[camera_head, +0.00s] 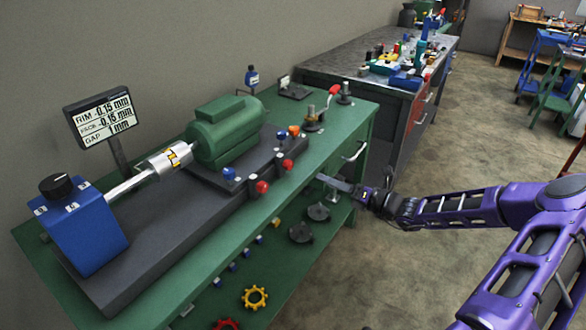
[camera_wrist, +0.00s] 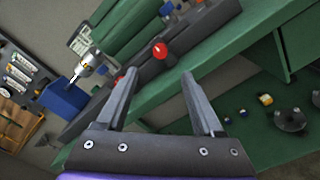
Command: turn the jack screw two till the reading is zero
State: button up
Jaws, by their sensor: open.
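Red-knobbed screws stand along the motor base's front side, one nearer the blue box (camera_head: 262,187) and one farther back (camera_head: 287,164). I cannot tell which is jack screw two. Blue-topped screws (camera_head: 228,172) (camera_head: 281,135) and an orange one (camera_head: 294,130) are also on the base. The display (camera_head: 101,117) appears to read RIM -0.15 mm, FACE -0.15 mm, GAP 1 mm. My gripper (camera_head: 320,179) is open and empty, beyond the bench's front edge, apart from the screws. In the wrist view, a red knob (camera_wrist: 160,50) shows ahead between the fingers (camera_wrist: 158,74).
The green motor (camera_head: 222,131) and blue box (camera_head: 84,225) with a shaft between them sit on the dark base (camera_head: 150,245). A red-handled tool (camera_head: 333,90) stands at the bench's far end. The lower shelf holds yellow, red and dark parts. Floor by my arm is clear.

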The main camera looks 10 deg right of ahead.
aim_at(291, 166)
jog(key=b+x, duration=0.1)
jog(key=x, duration=1.1)
jog(key=shift+w+f, duration=0.1)
grip_shut()
